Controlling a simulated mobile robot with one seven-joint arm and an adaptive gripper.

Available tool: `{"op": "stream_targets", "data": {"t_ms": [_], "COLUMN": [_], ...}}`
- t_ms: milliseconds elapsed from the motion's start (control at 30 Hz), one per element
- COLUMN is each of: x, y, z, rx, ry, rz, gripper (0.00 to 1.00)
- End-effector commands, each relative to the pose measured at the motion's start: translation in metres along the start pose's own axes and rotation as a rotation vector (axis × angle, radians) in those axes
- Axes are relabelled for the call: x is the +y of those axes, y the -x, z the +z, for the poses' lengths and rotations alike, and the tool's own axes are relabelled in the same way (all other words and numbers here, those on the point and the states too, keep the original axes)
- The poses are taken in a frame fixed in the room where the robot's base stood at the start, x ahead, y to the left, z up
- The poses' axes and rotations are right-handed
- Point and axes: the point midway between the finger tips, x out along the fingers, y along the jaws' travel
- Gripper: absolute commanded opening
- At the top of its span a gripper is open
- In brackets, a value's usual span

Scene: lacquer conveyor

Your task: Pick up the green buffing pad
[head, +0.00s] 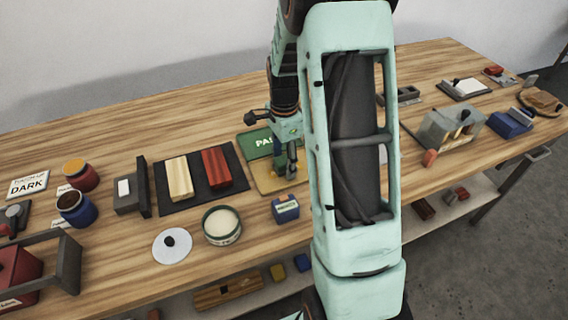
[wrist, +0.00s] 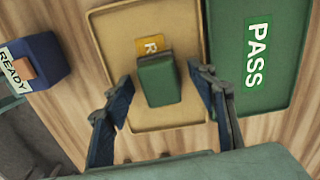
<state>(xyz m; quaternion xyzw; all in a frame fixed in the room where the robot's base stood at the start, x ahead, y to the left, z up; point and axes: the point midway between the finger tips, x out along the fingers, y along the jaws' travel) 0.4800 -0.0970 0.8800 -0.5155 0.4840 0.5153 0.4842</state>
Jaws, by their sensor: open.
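The green buffing pad (wrist: 157,80) is a small dark green block in the wrist view. It sits on a tan tray (wrist: 111,21) with a raised rim, against an orange label that it partly covers. My gripper (wrist: 164,92) is open, with one blue-padded finger on each side of the pad and a visible gap on both sides. In the head view my gripper (head: 286,170) is over the tan tray (head: 262,186), and the pad is hard to make out behind the fingers.
A green PASS tray (wrist: 277,60) lies right beside the tan tray. A blue block with a READY label (wrist: 38,66) stands to the left. In the head view a dark mat (head: 190,200) with two wooden blocks and a round tub (head: 222,226) are nearby on the left.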

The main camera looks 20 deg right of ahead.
Motion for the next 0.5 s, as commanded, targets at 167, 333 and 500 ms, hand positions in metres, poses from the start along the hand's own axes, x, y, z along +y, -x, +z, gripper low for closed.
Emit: {"op": "stream_targets", "data": {"t_ms": [167,333,500], "x": [0.0,0.0,-0.0001], "y": [0.0003,0.0004,0.0005], "z": [-0.0001,-0.0001,-0.0001], "rx": [0.0,0.0,0.0], "ry": [0.0,0.0,0.0], "rz": [0.0,0.0,0.0], "gripper": [0.36,0.17,0.07]}}
